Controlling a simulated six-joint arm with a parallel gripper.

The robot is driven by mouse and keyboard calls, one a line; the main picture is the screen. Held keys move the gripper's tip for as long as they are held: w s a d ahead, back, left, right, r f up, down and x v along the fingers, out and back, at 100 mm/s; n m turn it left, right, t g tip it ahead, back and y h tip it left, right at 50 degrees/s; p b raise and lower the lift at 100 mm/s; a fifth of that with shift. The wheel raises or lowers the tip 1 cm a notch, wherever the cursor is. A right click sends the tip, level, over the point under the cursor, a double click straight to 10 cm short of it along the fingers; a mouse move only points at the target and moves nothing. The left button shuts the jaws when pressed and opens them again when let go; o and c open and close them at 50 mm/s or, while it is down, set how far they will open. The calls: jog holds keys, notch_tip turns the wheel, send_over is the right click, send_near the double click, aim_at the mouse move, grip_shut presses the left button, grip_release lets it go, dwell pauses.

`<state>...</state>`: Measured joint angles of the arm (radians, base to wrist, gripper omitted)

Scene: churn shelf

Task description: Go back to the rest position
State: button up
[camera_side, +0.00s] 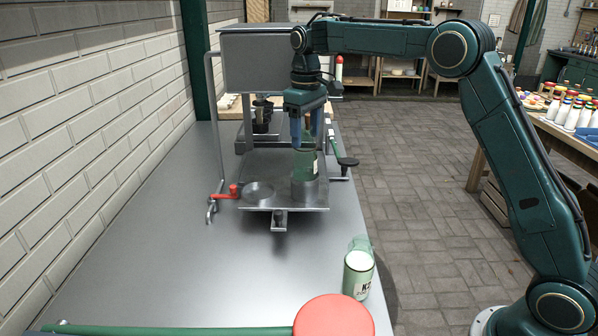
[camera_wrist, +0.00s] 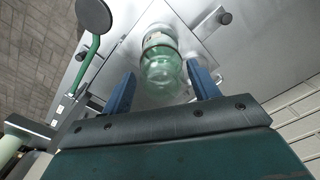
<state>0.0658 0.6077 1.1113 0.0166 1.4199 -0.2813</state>
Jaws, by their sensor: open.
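My gripper (camera_side: 307,128) points down above the machine's metal platform (camera_side: 270,170). In the wrist view its two blue fingers (camera_wrist: 160,90) are spread apart. A green glass bottle (camera_side: 305,163) stands upright in a metal cup on the right part of the platform. In the wrist view the bottle (camera_wrist: 160,62) shows between and beyond the fingertips. In the side view the fingertips are close to the bottle's top and partly cover it. I cannot tell whether they touch it.
A red-handled tap (camera_side: 233,190) is left of the platform. A dark round pad (camera_side: 348,161) sticks out on the right.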

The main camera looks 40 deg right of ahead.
jog(key=shift+r, duration=0.2)
jog(key=shift+r, duration=3.3)
jog(key=shift+s+a+r, duration=0.1)
jog(key=shift+s+r, duration=0.25)
jog(key=shift+r, duration=0.05)
jog(key=s+a+r+m+t, duration=0.1)
jog(key=s+r+t, duration=0.1)
jog(key=s, duration=0.7)
jog(key=s+a+r+t, duration=0.1)
jog(key=s+a+r, duration=0.1)
jog(key=s, duration=0.8)
jog(key=s+f+t, duration=0.1)
jog(key=s+f, duration=0.4)
jog(key=s, duration=0.3)
jog(key=s+f+m+t, duration=0.1)
jog(key=s+f, duration=0.4)
jog(key=s, duration=0.4)
jog(key=shift+a+t, duration=0.3)
